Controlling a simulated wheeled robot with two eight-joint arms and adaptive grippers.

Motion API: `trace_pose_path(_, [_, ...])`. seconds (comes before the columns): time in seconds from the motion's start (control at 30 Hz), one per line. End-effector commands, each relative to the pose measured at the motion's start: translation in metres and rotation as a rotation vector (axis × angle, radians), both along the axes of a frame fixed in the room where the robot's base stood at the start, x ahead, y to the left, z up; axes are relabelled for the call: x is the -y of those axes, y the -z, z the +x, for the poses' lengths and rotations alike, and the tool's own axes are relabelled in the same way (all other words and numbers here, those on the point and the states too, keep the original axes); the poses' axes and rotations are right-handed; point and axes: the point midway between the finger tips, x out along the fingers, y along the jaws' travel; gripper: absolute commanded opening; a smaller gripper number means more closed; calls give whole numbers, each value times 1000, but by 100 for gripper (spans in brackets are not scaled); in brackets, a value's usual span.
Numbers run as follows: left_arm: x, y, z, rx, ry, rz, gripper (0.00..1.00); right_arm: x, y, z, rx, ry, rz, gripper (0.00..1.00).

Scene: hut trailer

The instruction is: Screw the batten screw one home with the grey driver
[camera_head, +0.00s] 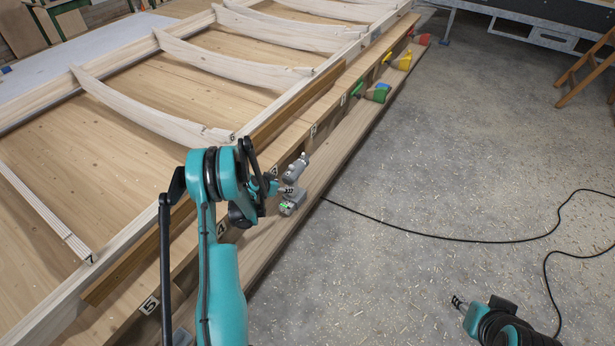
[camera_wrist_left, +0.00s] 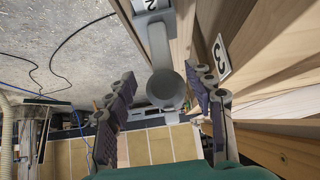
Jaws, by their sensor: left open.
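The grey driver (camera_head: 296,170) stands at the outer edge of the long bench, with a green mark low on its body. In the left wrist view its round grey end (camera_wrist_left: 166,86) lies between my finger pads. My left gripper (camera_head: 272,186) is open beside the driver; the left wrist view shows its two fingers (camera_wrist_left: 160,105) spread apart, one on each side. Whether the pads touch the driver cannot be told. A brown batten (camera_head: 270,125) lies along the frame. Batten screw one cannot be made out. My right gripper (camera_head: 460,303) is low at the right, away from the bench.
Pale curved ribs (camera_head: 235,65) span the wooden frame. Number labels (camera_head: 149,305) mark the bench. A black cable (camera_head: 450,239) crosses the open concrete floor. A wooden stepladder (camera_head: 585,70) stands far right.

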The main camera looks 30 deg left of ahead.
Motion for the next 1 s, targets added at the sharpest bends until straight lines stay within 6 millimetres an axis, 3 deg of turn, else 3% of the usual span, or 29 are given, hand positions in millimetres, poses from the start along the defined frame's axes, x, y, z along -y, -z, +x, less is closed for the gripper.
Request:
trace_pose_path(0.23, [3, 35, 32, -1, 2, 1, 53, 0, 20, 0, 0, 0, 0, 40])
trace_pose_path(0.53, [4, 48, 49, -1, 1, 0, 53, 0, 29, 0, 0, 0, 0, 40])
trace_pose_path(0.8, [5, 76, 78, -1, 1, 1, 53, 0, 51, 0, 0, 0, 0, 40])
trace_pose_path(1.0, [6, 76, 81, -1, 0, 0, 53, 0, 50, 0, 0, 0, 0, 40])
